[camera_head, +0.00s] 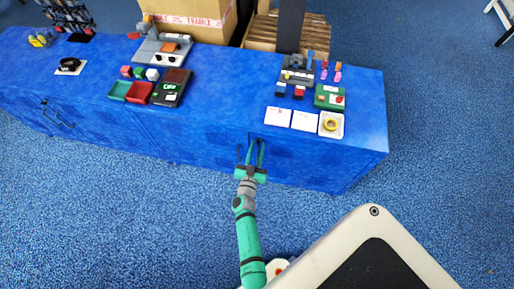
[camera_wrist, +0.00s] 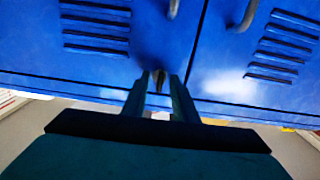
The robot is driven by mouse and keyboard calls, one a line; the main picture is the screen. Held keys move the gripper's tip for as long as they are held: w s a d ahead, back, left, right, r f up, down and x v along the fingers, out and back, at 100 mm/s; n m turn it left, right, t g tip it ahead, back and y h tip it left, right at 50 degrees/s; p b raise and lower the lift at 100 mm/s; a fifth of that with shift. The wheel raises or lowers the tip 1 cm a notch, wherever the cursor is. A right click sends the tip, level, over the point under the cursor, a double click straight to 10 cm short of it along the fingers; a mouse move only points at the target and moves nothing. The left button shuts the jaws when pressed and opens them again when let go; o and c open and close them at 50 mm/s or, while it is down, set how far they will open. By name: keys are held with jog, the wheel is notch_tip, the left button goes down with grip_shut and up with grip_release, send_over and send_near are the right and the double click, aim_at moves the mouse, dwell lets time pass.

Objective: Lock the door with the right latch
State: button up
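The blue cabinet (camera_head: 190,140) has a front with doors, and my gripper (camera_head: 256,146) is up against that front near its right part. In the wrist view two blue doors (camera_wrist: 100,60) with vents meet at a dark vertical seam. A small brownish latch-like piece (camera_wrist: 158,80) sticks out low on the left door there. My gripper (camera_wrist: 159,80) has its fingertips on either side of this piece, with the fingers apart. Whether they touch it is unclear. The door looks closed. The piece is hidden in the head view.
Two curved metal handles, left (camera_wrist: 174,8) and right (camera_wrist: 247,15), stand out from the doors near my fingers. The cabinet top carries trays (camera_head: 138,92), white cards (camera_head: 305,120), a yellow ring (camera_head: 330,125) and small devices. Cartons (camera_head: 190,20) stand behind. The blue floor (camera_head: 120,220) in front is clear.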

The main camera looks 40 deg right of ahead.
jog(key=v, duration=1)
jog(key=shift+s+a, duration=0.2)
jog(key=shift+a, duration=0.1)
jog(key=s+a+r+n+t+y, duration=0.2)
jog(key=s+a+r+y, duration=0.15)
jog(key=a, duration=0.45)
jog(key=s+a+r+n+t+y, duration=0.2)
jog(key=s+a+r, duration=0.25)
jog(key=a, duration=0.35)
jog(key=s+a+r+n+y, duration=0.3)
jog(key=s+r+y, duration=0.1)
jog(key=s+r, duration=0.2)
jog(key=s+a+r+n+y, duration=0.2)
jog(key=s+a+r+y, duration=0.2)
jog(key=s+r, duration=0.3)
jog(key=shift+s+a+r+n, duration=0.25)
jog(key=shift+r+n, duration=0.15)
jog(key=shift+r, duration=0.5)
